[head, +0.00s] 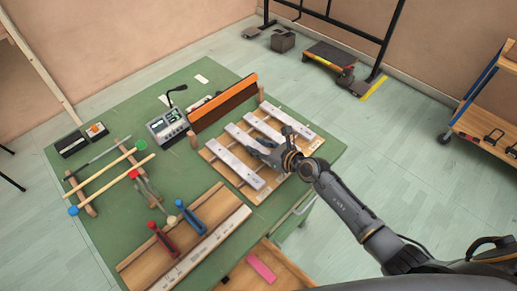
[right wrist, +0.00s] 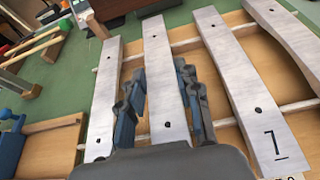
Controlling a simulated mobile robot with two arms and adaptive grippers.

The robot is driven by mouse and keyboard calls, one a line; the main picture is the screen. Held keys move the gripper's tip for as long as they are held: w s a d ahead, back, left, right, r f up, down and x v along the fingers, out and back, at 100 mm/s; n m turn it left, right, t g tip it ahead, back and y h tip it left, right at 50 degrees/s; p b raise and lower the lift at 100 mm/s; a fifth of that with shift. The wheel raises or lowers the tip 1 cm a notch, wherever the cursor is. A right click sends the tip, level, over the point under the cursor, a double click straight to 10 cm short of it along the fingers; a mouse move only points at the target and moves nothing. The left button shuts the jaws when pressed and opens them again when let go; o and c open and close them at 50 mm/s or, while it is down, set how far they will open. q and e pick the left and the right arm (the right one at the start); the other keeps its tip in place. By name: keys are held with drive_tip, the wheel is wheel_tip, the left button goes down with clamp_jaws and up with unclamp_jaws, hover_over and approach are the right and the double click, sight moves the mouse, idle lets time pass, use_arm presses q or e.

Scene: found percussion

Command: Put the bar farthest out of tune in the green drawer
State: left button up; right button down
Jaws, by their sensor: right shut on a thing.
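Several pale metal bars (head: 235,167) lie side by side on a wooden frame (head: 210,155) on the green table. My right gripper (head: 264,150) reaches in from the right over them. In the right wrist view, its fingers (right wrist: 163,100) straddle and are shut on the second bar from the left (right wrist: 160,55), which still lies in line with the others. The bar to its right (right wrist: 240,80) carries a mark like a 1. An open drawer (head: 285,268) under the table's front edge has a wooden inside and a pink piece (head: 261,268) in it; its front colour is unclear. My left gripper is out of view.
Mallets (head: 110,178) rest on a rack farther left. A grey device (head: 168,127) and an orange-edged board (head: 222,104) stand behind. A wooden cart (head: 490,130) stands far right.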

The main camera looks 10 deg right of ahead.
drive_tip(key=shift+f, duration=0.35)
drive_tip(key=shift+f, duration=0.1)
drive_tip(key=c, duration=0.9)
unclamp_jaws()
drive_tip(key=shift+f, duration=0.1)
drive_tip(key=shift+c, duration=0.2)
drive_tip(key=shift+f+b, duration=0.1)
drive_tip(key=shift+b, duration=0.3)
drive_tip(key=r+v, duration=0.1)
drive_tip(key=v, duration=1.3)
drive_tip(key=shift+w, duration=0.3)
drive_tip(key=shift+d+f, duration=0.1)
drive_tip(key=shift+d, duration=0.05)
